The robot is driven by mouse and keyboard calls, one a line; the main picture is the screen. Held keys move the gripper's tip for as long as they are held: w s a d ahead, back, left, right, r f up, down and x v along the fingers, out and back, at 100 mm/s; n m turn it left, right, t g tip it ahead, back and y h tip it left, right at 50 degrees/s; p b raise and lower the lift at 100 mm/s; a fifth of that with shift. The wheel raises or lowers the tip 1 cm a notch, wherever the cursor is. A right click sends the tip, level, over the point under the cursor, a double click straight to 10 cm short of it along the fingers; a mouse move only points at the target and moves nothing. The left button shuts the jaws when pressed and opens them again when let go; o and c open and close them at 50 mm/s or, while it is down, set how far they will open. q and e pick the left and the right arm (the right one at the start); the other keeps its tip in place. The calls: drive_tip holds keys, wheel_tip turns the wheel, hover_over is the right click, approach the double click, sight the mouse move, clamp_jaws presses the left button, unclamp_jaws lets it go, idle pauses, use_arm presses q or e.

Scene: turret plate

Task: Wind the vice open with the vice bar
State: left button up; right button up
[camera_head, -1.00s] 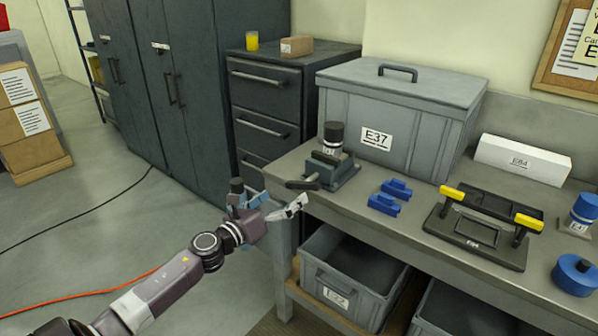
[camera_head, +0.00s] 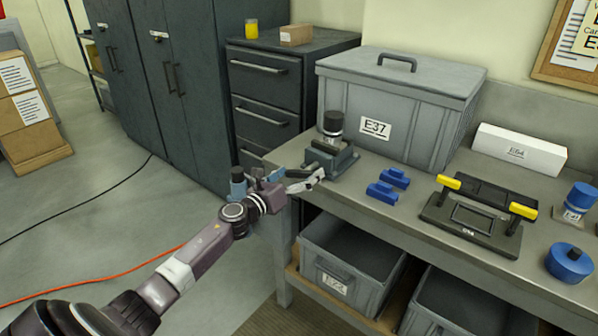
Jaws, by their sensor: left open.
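The grey-blue vice (camera_head: 340,163) sits on the left end of the workbench. A dark, black-capped cylinder (camera_head: 333,126) with a white label stands upright at it; I cannot tell whether the jaws clamp it. The vice bar (camera_head: 299,173) is a short dark bar at the vice's front left side, partly hidden by my gripper. My left gripper (camera_head: 302,177) is open at the bar, its pale finger in front of it. I cannot tell whether the fingers touch the bar. My right gripper is out of view.
A lidded grey box (camera_head: 400,105) stands close behind the vice. Blue blocks (camera_head: 387,186) lie to its right, then a black fixture with yellow grips (camera_head: 470,220). Grey bins (camera_head: 350,262) sit under the workbench (camera_head: 400,225).

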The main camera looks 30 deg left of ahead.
use_arm(q)
drive_tip(key=shift+c, duration=0.3)
drive_tip(key=c, duration=0.9)
